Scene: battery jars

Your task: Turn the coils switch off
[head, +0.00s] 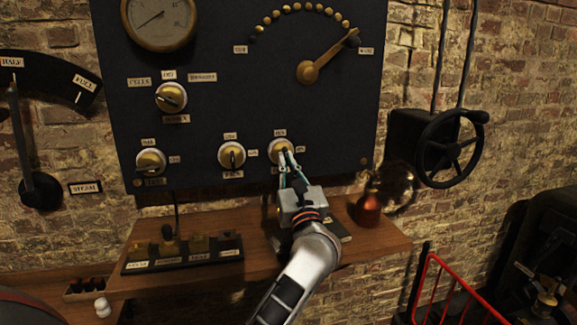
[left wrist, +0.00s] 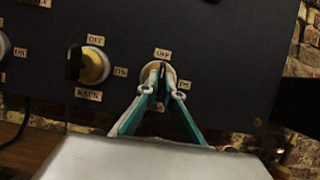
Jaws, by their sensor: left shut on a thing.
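A dark panel (head: 230,115) on the brick wall carries a lower row of three brass rotary switches. My left gripper (head: 287,160) is shut on the black knob of the rightmost switch (head: 281,146). In the left wrist view that knob (left wrist: 162,71) stands about upright between the teal fingers, towards the OFF label (left wrist: 162,54); an ON label (left wrist: 185,85) is at its right. The label below this switch is hidden by the gripper, so I cannot read its name. The middle switch (head: 231,155) and left switch (head: 150,161) stand apart from the gripper.
Above are a selector (head: 170,97), a round gauge (head: 160,22) and a long brass lever (head: 325,60). A wooden shelf (head: 375,245) below holds a labelled block (head: 183,264) and a reddish flask (head: 368,207). A black handwheel (head: 450,148) is at right, above a red rail (head: 465,290).

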